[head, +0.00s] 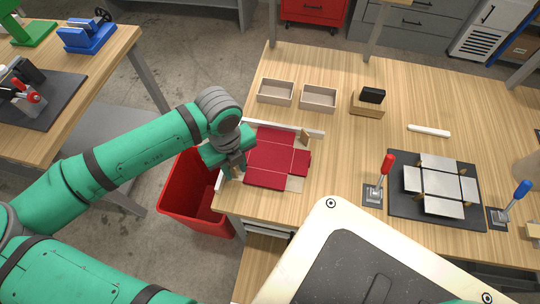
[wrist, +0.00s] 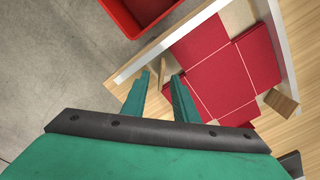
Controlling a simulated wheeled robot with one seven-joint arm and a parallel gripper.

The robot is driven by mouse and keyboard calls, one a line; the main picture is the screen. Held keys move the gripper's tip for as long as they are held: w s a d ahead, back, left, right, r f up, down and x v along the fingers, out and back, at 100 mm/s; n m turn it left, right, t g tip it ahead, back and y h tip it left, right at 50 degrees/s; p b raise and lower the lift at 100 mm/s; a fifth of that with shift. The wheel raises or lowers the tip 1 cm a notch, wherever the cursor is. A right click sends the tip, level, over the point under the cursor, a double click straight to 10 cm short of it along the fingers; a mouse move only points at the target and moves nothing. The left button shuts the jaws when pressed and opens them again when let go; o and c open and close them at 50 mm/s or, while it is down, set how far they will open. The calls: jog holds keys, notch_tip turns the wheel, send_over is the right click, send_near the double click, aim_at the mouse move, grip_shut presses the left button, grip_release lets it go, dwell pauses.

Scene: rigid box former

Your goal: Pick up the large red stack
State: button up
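The large red stack (head: 277,158) is a flat, cross-shaped set of red sheets with pale fold lines. It lies on the wooden table near its left edge, with white rails along its back and left sides. It also shows in the wrist view (wrist: 217,75) at upper right. My gripper (head: 237,170) is over the left edge of the stack's place in the head view. In the wrist view my gripper (wrist: 160,78) has its two green fingers apart, with nothing seen between them but a strip of wood. The right finger overlaps the stack's edge in the picture; contact cannot be told.
A red bin (head: 190,195) stands on the floor left of the table (head: 350,130). Two open boxes (head: 275,92) (head: 318,98) and a wooden block with a black top (head: 370,100) stand behind. A dark plate (head: 405,205) with metal flaps and levers lies to the right.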

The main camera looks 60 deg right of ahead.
jog(key=shift+c, duration=0.4)
grip_shut()
jog(key=shift+w, duration=0.1)
dwell(0.3)
dwell(0.5)
